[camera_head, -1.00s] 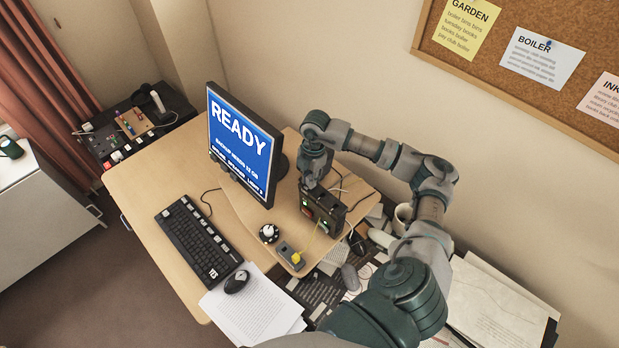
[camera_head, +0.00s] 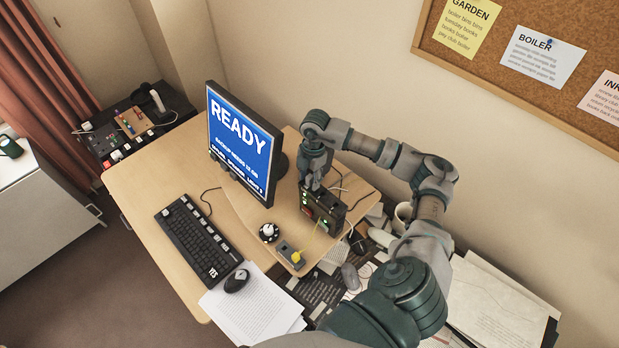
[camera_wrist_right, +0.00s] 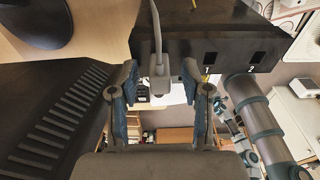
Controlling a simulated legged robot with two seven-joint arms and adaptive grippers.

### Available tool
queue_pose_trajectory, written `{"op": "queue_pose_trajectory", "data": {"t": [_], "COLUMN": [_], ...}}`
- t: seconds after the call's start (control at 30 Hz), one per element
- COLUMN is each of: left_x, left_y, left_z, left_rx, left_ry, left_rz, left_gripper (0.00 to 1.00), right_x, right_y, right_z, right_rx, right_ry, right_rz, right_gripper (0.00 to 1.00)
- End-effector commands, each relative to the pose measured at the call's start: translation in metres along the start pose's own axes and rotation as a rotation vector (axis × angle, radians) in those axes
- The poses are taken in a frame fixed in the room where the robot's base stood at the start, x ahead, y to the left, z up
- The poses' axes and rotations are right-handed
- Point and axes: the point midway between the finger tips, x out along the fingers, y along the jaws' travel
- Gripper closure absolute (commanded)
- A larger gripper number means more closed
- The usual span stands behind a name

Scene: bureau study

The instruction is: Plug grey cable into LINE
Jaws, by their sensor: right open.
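The black box (camera_head: 328,208) with small green and red lights stands on the raised wooden shelf beside the monitor. My right gripper (camera_head: 312,187) is at its top back edge. In the right wrist view my right gripper (camera_wrist_right: 160,92) is open, with one finger on each side of the grey cable's plug (camera_wrist_right: 158,72). The grey cable (camera_wrist_right: 156,25) runs up from the plug, which sits against the edge of the black box (camera_wrist_right: 215,48). Both fingers look apart from the plug. I cannot read a LINE label or tell how deep the plug sits. My left gripper is not in view.
The monitor (camera_head: 243,145) stands close left of my right gripper. A mug (camera_head: 402,215) and papers lie to the right.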

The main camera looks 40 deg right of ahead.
Motion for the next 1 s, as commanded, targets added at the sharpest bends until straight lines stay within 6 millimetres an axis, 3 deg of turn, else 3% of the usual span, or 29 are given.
{"op": "queue_pose_trajectory", "data": {"t": [0.17,0.53,0.7,1.0], "left_x": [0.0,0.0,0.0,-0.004], "left_y": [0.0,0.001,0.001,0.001], "left_z": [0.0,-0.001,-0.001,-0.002], "left_rx": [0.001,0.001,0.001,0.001], "left_ry": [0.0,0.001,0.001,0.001], "left_rz": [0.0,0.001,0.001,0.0], "left_gripper": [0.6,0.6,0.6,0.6], "right_x": [-0.025,-0.101,-0.115,-0.121], "right_y": [0.001,0.002,0.001,0.001], "right_z": [0.001,0.001,0.002,0.001], "right_rx": [0.0,0.0,0.001,0.0], "right_ry": [-0.001,0.001,0.001,0.001], "right_rz": [0.005,0.004,0.001,0.001], "right_gripper": [0.52,0.52,0.52,0.52]}}
